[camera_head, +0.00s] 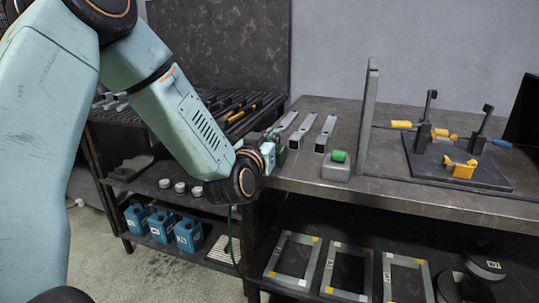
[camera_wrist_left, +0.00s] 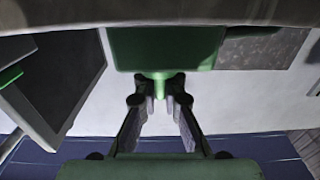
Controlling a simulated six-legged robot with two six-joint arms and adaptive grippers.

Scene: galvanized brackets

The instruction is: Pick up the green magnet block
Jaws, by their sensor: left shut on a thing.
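The green magnet block (camera_wrist_left: 165,48) fills the upper middle of the left wrist view. A green stem sticks out of it between the fingers of my left gripper (camera_wrist_left: 160,88), which is shut on the stem. In the head view, the left gripper (camera_head: 273,143) is at the left front part of the workbench (camera_head: 311,180). A small dark green part of the block (camera_head: 280,157) shows beside the fingers; the arm hides the rest. I cannot tell whether the block touches the bench. My right gripper is in neither view.
Grey square tubes (camera_head: 326,134) lie behind the gripper. Metal frames (camera_head: 293,260) lie on the lower shelf.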

